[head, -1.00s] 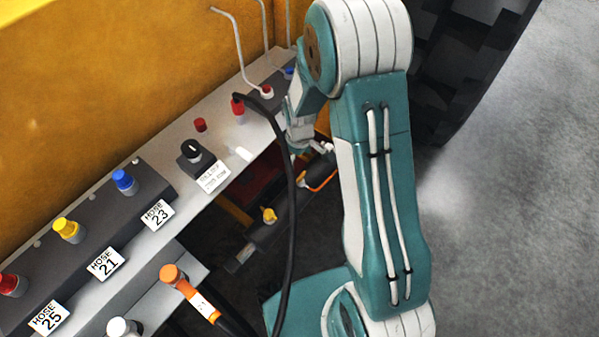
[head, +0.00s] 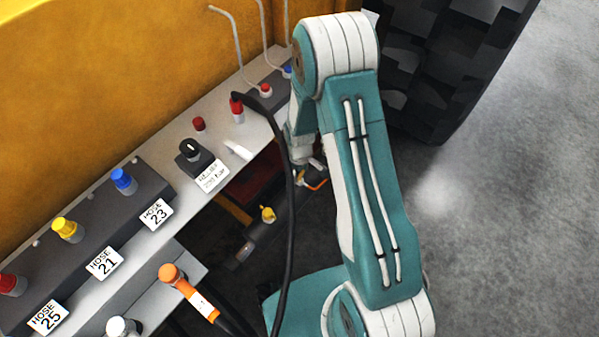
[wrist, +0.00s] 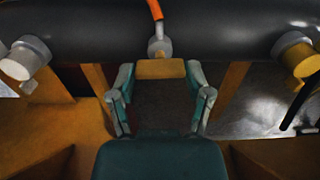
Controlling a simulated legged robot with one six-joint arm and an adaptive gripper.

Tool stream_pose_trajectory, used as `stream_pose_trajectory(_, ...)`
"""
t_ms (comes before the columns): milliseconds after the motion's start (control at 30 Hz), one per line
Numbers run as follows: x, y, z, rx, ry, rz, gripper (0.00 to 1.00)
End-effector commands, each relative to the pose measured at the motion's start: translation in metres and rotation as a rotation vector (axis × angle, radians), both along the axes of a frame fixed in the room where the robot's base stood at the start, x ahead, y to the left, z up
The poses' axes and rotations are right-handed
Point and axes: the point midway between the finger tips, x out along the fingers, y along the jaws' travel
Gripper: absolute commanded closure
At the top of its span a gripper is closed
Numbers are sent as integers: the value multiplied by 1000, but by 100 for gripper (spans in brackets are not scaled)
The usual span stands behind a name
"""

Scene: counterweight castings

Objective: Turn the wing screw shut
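My gripper (wrist: 160,84) is open in the wrist view, with its two fingers apart below a dark cylinder (wrist: 220,32). A grey fitting (wrist: 159,46) with an orange hose stands on the cylinder, centred just beyond the fingertips. A tan flat piece (wrist: 160,69) shows between the fingertips; I cannot tell whether it is touched or lies behind. No wing screw can be told for certain; the grey fitting's underside is small and unclear. In the head view my gripper is mostly hidden behind my arm, near the orange hose (head: 318,184).
A white-capped fitting (wrist: 26,58) and a yellow-capped fitting (wrist: 296,55) flank the gripper. In the head view a black hose (head: 291,230) hangs from the grey ledge (head: 218,111) beside my arm. A large tyre (head: 450,60) stands behind; open floor is at right.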

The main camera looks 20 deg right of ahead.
Motion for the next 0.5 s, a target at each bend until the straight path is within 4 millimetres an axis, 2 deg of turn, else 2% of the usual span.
stream_pose_trajectory(500,-1,0,-2,0,4,-62,85)
